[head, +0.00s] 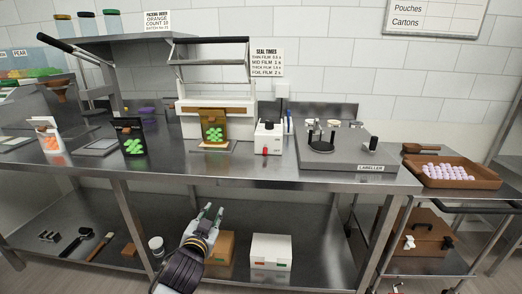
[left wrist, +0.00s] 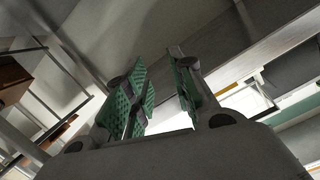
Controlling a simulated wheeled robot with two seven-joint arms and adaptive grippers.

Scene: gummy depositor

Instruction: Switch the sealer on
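The sealer (head: 188,105) is a white machine with a raised dark-handled bar, standing at the back middle of the steel table. A brown pouch with green gummies (head: 214,126) stands upright at its front. A white control box (head: 268,131) with a dark knob stands just right of it. A small red switch (head: 265,151) sits low on the box's front; its setting is too small to read. My left gripper (head: 212,212) is below and left of the box, apart from it, in front of the table. Its green-padded fingers (left wrist: 163,90) are apart and empty. My right gripper is not in view.
The table's front edge (head: 210,177) lies between my left gripper and the control box in the picture. A grey labeller (head: 345,150) stands to the right. Other pouches (head: 130,140) stand left. A white box (head: 271,250) sits on the lower shelf.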

